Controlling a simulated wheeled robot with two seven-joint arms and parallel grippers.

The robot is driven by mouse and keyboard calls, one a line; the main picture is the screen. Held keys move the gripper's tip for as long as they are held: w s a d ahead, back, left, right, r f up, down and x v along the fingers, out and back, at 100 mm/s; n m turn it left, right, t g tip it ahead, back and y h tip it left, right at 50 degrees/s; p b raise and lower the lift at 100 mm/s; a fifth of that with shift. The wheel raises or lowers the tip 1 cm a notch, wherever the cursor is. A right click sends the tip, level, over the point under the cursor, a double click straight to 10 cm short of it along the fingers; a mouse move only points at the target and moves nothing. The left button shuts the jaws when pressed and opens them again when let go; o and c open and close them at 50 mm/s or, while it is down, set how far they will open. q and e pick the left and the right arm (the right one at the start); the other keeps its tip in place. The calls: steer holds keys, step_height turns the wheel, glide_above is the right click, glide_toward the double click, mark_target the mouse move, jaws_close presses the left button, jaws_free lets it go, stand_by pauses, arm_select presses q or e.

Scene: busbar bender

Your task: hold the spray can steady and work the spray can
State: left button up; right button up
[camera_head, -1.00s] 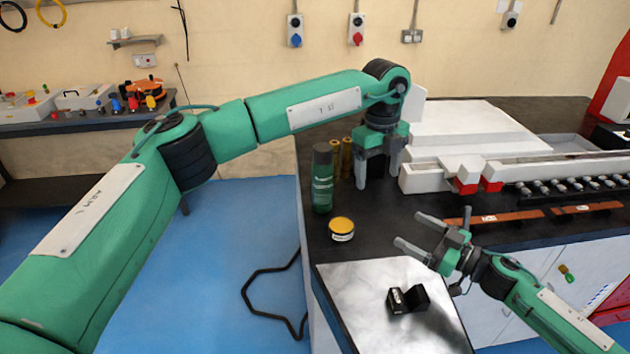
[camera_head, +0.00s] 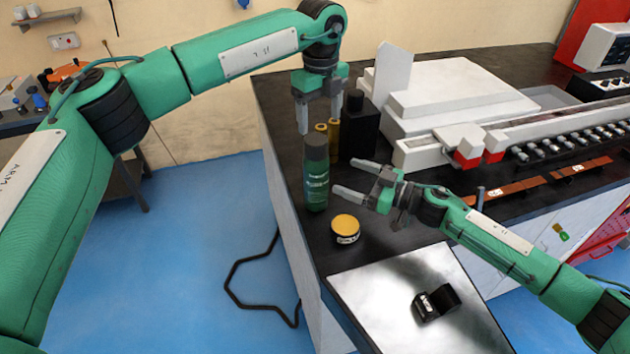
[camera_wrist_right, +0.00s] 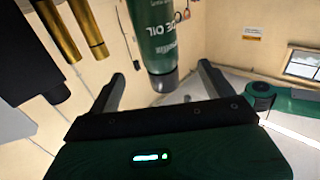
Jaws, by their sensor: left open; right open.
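The spray can (camera_head: 317,185) is green with a dark cap and stands upright on the black bench top near its left edge. My left gripper (camera_head: 319,118) is open, fingers pointing down, just above and seemingly slightly behind the cap. My right gripper (camera_head: 348,177) is open, with its fingers pointing at the can from the right. In the right wrist view the can (camera_wrist_right: 158,35) is ahead of the gap between the open fingers (camera_wrist_right: 160,88). No contact shows there. Its lettering partly reads "OIL".
Two brass cylinders (camera_head: 333,135) and a black bottle (camera_head: 359,130) stand close behind the can. A yellow-lidded tin (camera_head: 345,228) is in front of it. A black block (camera_head: 435,302) lies on the pale plate (camera_head: 375,300). The white-and-red bender (camera_head: 460,140) is to the right.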

mark_target(328, 170)
arm_select(q)
steer(key=shift+w+a+f, duration=0.35)
steer(key=shift+w+a, duration=0.15)
steer(key=shift+a, duration=0.15)
arm_select(e)
steer(key=x, duration=0.7)
steer(key=shift+w+f, duration=0.1)
steer(key=shift+f, duration=0.1)
arm_select(q)
steer(key=shift+s+d+r, duration=0.2)
steer(key=shift+s+d, duration=0.05)
steer(key=shift+d, duration=0.1)
arm_select(e)
steer(key=x, duration=0.3)
steer(key=shift+w+a+r, duration=0.15)
steer(key=shift+a, duration=0.2)
arm_select(q)
steer(key=shift+w+a+f, duration=0.1)
steer(key=shift+w+a, duration=0.1)
arm_select(e)
steer(key=shift+w+a, duration=0.3)
steer(key=shift+a, duration=0.25)
arm_select(q)
steer(key=shift+s, duration=0.1)
